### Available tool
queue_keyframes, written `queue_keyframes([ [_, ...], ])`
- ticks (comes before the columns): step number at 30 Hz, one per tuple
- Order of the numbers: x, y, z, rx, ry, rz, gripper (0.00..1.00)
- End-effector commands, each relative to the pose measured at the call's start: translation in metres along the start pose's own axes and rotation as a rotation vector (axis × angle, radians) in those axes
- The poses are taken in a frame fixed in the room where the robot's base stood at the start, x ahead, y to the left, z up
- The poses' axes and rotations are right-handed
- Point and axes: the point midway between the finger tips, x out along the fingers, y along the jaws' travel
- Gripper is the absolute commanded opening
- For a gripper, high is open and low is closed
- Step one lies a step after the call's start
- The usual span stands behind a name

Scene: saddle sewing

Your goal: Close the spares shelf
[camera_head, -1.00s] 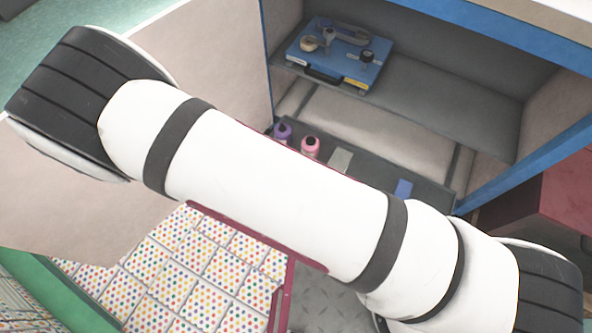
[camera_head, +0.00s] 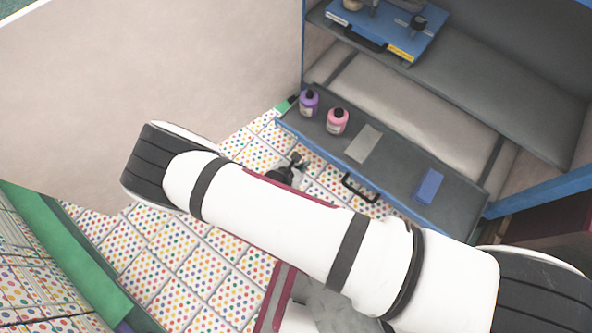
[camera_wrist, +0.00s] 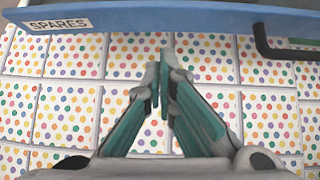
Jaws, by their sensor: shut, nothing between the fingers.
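The spares shelf (camera_head: 395,172) is a dark pull-out tray with a blue front edge, standing out from the cabinet over the dotted floor. Its blue front (camera_wrist: 190,25) crosses the top of the wrist view, with a "SPARES" label (camera_wrist: 57,25) at left and a black handle (camera_wrist: 262,42) at right. The handle also shows in the head view (camera_head: 358,190). My gripper (camera_head: 296,160) is low in front of the shelf, left of the handle. In the wrist view my gripper (camera_wrist: 165,65) is shut and empty, its tips near the front between label and handle; contact is unclear.
On the shelf stand a purple bottle (camera_head: 309,103) and a pink bottle (camera_head: 337,121), with a grey block (camera_head: 363,144) and a blue block (camera_head: 428,186) lying flat. A blue case (camera_head: 400,35) sits on the upper shelf. A pale panel (camera_head: 150,90) stands at left.

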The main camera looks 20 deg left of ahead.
Motion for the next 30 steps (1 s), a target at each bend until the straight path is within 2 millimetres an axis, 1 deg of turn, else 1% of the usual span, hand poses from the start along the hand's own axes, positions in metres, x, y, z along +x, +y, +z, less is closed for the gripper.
queue_keyframes([
  [1,0.012,0.0,-0.002,0.002,-0.002,0.0,0.0],
  [2,0.017,0.0,-0.002,0.001,-0.002,0.0,0.0],
  [3,0.022,0.001,0.002,0.001,-0.002,0.001,0.0],
  [6,0.031,0.0,0.014,0.003,-0.002,-0.001,0.0],
  [9,0.037,0.001,0.021,0.003,-0.001,0.0,0.0],
  [15,0.042,0.001,0.028,0.002,0.0,0.0,0.0],
  [30,0.043,-0.002,0.032,0.003,-0.001,-0.001,0.0],
])
